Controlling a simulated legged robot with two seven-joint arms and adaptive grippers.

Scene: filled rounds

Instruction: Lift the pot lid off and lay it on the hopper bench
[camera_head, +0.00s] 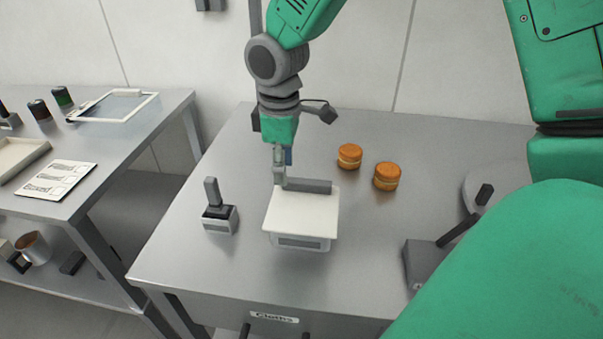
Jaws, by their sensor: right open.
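A pale rectangular pot (298,242) stands on the grey metal bench in the middle. Its flat off-white lid (302,211) is on top, with a grey bar handle (308,187) along the far side. My right gripper (281,179) points down at the left end of this handle. It is open. I cannot tell whether a finger touches the handle or lid. My left gripper is not in view. I cannot tell which surface is the hopper bench.
A dark-handled block (220,217) stands left of the pot. Two filled rounds, one here (350,156) and one nearer (387,176), lie behind right. A grey block with a rod (426,262) stands at right. A side table (110,145) holds a white frame (113,106) and a card (57,179).

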